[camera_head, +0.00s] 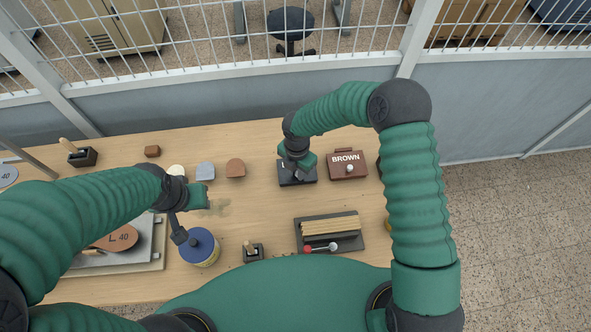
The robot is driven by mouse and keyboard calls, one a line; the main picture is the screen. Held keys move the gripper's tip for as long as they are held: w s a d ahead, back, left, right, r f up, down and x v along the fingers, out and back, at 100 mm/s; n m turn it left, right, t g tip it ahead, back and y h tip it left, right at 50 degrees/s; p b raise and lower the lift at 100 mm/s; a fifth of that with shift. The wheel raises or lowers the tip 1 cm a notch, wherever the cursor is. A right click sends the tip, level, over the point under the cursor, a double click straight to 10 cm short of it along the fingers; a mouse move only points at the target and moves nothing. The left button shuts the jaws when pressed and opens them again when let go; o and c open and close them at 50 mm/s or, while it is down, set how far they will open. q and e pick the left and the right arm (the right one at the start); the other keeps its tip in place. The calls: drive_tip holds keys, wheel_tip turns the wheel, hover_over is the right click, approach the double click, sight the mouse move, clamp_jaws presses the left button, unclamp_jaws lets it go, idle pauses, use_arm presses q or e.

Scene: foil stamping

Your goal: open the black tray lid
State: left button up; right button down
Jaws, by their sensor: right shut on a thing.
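The black tray (307,181) stands near the back of the table, and its lid and label are largely covered by my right gripper (297,172). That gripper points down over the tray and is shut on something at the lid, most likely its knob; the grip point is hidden. I see no clear gap between lid and tray. My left gripper (187,208) is over the left middle of the table, beside a blue-topped can (202,246); whether its fingers are open is unclear.
A dark tray with wooden sticks (330,227) is in front. The table centre is mostly clear.

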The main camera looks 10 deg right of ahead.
drive_tip(key=shift+w+d+r, duration=0.1)
drive_tip(key=shift+w+d, duration=0.15)
drive_tip(key=shift+d, duration=0.1)
use_arm(q)
drive_tip(key=shift+d+r, duration=0.1)
drive_tip(key=shift+d, duration=0.35)
drive_tip(key=shift+a, duration=0.25)
use_arm(e)
drive_tip(key=shift+a, duration=0.2)
use_arm(q)
drive_tip(key=shift+d, duration=0.1)
